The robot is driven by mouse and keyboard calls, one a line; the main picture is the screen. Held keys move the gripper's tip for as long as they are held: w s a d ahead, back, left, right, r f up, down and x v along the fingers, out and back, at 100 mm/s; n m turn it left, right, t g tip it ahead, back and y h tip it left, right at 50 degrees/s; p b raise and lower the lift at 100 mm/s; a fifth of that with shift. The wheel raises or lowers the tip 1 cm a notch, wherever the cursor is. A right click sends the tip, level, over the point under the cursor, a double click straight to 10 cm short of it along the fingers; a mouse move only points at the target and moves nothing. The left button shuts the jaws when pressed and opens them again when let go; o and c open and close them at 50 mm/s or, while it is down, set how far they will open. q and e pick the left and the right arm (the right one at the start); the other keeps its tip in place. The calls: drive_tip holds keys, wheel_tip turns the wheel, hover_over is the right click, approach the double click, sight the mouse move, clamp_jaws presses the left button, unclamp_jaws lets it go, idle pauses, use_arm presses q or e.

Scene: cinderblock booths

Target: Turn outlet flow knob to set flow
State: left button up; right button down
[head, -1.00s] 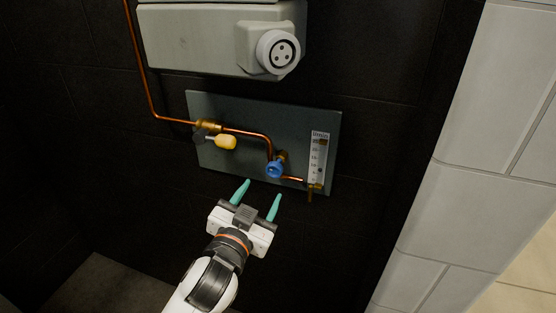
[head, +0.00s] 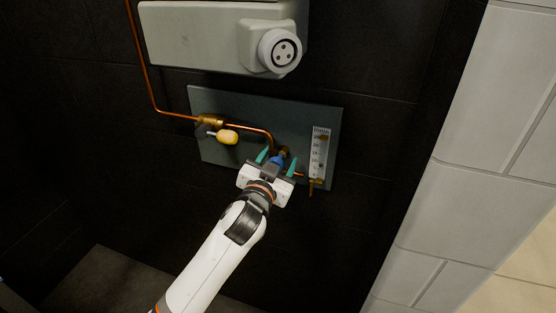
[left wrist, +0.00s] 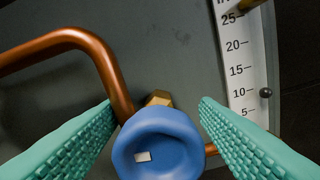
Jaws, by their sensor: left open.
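My left gripper (head: 276,160) is open, with one teal finger on each side of the knob. In the left wrist view gaps show between both fingers and the knob. The white flow scale (left wrist: 240,60) stands right of the knob, and its dark ball (left wrist: 265,92) is near the 10 mark. My right gripper is not in view.
A yellow-handled valve (head: 227,137) is on the pipe to the left. The grey panel (head: 240,105) is on a dark block wall. A pale box with a round socket (head: 279,50) is above. A white block wall (head: 470,150) stands at right.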

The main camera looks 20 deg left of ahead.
use_arm(q)
drive_tip(key=c, duration=1)
drive_tip(key=shift+n, duration=0.6)
drive_tip(key=o, duration=1)
drive_tip(key=shift+s, duration=0.1)
drive_tip(key=s+b, duration=0.1)
drive_tip(key=s, duration=1)
drive_tip(key=shift+s+a, duration=0.25)
drive_tip(key=shift+s, duration=0.15)
